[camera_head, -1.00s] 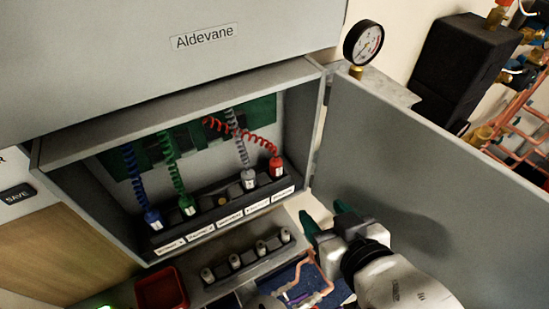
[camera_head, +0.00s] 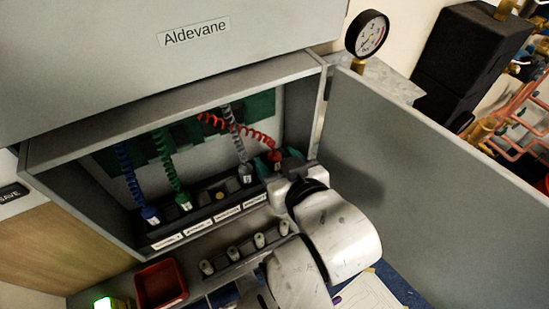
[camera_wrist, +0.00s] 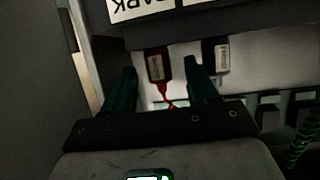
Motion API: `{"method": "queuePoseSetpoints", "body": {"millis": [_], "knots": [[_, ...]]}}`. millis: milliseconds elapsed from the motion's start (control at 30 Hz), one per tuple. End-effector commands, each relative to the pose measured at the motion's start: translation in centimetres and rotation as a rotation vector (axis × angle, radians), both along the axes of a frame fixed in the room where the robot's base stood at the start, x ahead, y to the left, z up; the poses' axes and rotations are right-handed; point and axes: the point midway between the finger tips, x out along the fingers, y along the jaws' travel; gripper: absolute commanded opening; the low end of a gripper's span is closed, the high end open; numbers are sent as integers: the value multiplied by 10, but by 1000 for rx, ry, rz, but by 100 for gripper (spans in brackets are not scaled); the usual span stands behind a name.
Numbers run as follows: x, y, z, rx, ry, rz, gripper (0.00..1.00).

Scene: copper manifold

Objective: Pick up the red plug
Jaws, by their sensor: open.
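The red plug (camera_wrist: 157,66) sits upright in the socket at the right end of the black strip inside the open grey cabinet. Its coiled red cord (camera_head: 258,135) rises to the left. My gripper (camera_wrist: 160,70) is open, with its two green fingers on either side of the red plug in the wrist view. I cannot tell whether either finger touches it. In the head view my gripper (camera_head: 277,162) reaches into the cabinet and hides most of the plug.
A grey plug (camera_head: 245,173) stands close left of the red one, also near one finger in the wrist view (camera_wrist: 216,56). Green (camera_head: 184,201) and blue (camera_head: 151,214) plugs stand farther left. The open cabinet door (camera_head: 410,170) bounds the right. A red bin (camera_head: 160,284) is below.

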Motion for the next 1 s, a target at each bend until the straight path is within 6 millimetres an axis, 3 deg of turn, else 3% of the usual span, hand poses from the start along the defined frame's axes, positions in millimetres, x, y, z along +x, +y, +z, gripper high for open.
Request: {"method": "queuePoseSetpoints", "body": {"millis": [133,433,1000], "knots": [[13,7,-6,0,0,-1,58],[16,8,-8,0,1,-1,58],[16,8,-8,0,1,-1,4]]}}
